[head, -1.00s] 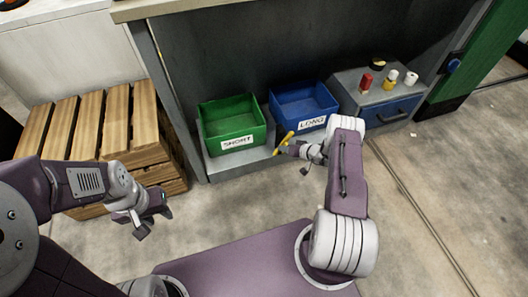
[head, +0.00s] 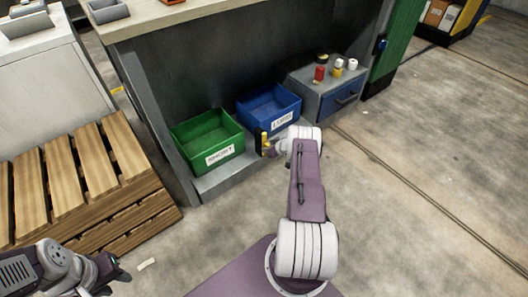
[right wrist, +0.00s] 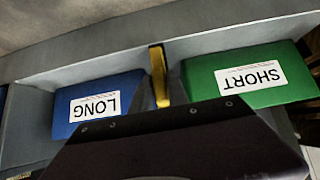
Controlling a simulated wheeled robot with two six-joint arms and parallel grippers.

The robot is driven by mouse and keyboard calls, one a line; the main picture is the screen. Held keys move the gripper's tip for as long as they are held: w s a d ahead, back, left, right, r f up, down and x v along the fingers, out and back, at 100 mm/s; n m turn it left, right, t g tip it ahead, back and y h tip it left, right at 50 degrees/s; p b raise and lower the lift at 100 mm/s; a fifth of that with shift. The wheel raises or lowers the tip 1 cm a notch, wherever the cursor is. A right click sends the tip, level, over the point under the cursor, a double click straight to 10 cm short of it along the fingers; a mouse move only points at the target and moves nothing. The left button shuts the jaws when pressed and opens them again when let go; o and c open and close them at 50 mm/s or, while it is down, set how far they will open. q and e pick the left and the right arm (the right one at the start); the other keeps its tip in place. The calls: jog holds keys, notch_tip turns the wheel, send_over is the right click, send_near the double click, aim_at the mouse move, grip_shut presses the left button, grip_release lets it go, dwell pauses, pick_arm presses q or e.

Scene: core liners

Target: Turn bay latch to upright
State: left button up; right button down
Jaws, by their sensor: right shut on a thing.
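The yellow bay latch (head: 264,139) stands at the shelf front between the green SHORT bin (head: 208,140) and the blue LONG bin (head: 270,107). It looks about upright. In the right wrist view the latch (right wrist: 159,75) is a near-vertical yellow bar between the LONG bin (right wrist: 95,105) and the SHORT bin (right wrist: 250,78), which appear upside down. My right gripper (head: 267,147) is shut on the latch; its fingertips are hard to make out. My left gripper (head: 108,278) is low at the left, empty, its fingers apart.
A slatted wooden pallet stack (head: 85,180) stands left of the bay. A grey drawer unit (head: 325,92) at the right carries several small red, yellow and white containers. A small pale scrap (head: 147,264) lies on the floor. The floor at the right is clear.

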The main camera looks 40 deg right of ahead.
dwell(0.3)
jog(key=c, duration=1.4)
grip_release()
jog(key=shift+w, duration=0.1)
jog(key=p+v, duration=0.8)
jog(key=v, duration=0.1)
